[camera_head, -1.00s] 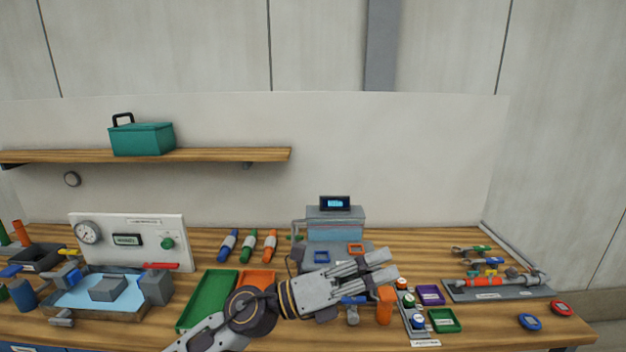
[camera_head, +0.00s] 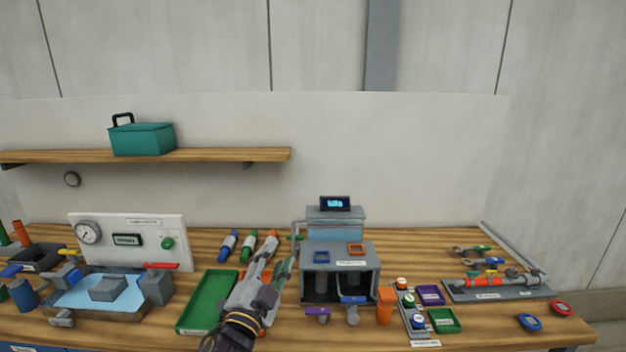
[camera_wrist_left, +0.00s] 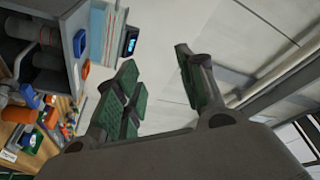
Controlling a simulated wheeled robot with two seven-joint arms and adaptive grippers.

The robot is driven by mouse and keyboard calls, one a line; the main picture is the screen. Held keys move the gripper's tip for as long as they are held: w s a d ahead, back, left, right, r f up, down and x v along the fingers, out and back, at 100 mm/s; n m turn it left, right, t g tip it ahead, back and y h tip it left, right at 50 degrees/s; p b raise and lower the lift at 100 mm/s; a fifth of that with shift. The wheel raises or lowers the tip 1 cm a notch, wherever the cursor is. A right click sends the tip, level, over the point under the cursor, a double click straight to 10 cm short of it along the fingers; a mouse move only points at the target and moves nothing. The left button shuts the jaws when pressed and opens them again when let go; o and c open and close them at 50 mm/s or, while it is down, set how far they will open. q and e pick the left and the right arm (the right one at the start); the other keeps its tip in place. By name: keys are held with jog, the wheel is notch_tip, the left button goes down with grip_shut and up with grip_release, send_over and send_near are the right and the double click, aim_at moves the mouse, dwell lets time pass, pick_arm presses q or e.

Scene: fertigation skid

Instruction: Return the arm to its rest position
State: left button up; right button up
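My right gripper is not in either view.
Blue, green and orange-tipped cylinders (camera_head: 228,245) lie behind the gripper. A water basin (camera_head: 100,305) and gauge panel (camera_head: 150,255) stand left. Small coloured trays (camera_head: 444,320) and a pipe assembly (camera_head: 495,284) lie right. A teal box (camera_head: 142,139) sits on the shelf (camera_head: 220,155).

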pick_arm(q)
jog(key=s+a+f+n+g+y, duration=0.2)
jog(key=a+f+n+g, duration=0.1)
jog(key=f, duration=0.3)
jog(key=s+a+f+n+g+y, duration=0.1)
jog(key=s+a+f+n+g, duration=0.2)
jog(key=f, duration=0.4)
jog(key=s+a+f+n+g+y, duration=0.2)
jog(key=a+f, duration=0.2)
jog(key=f, duration=0.2)
jog(key=s+a+f+n+g, duration=0.2)
jog(key=s+f+g, duration=0.3)
jog(key=s, duration=0.4)
jog(key=s+a+f+n+g, duration=0.1)
jog(key=s+a+f+g, duration=0.15)
jog(key=s+f, duration=0.55)
notch_tip(320, 180, down, 33)
jog(key=s+g, duration=0.2)
jog(key=s, duration=0.1)
jog(key=s+a+f, duration=0.3)
jog(key=s+f, duration=0.6)
jog(key=s, duration=0.1)
jog(key=s+a+f, duration=0.3)
jog(key=s+f, duration=0.7)
jog(key=s, duration=0.1)
jog(key=shift+g, duration=0.35)
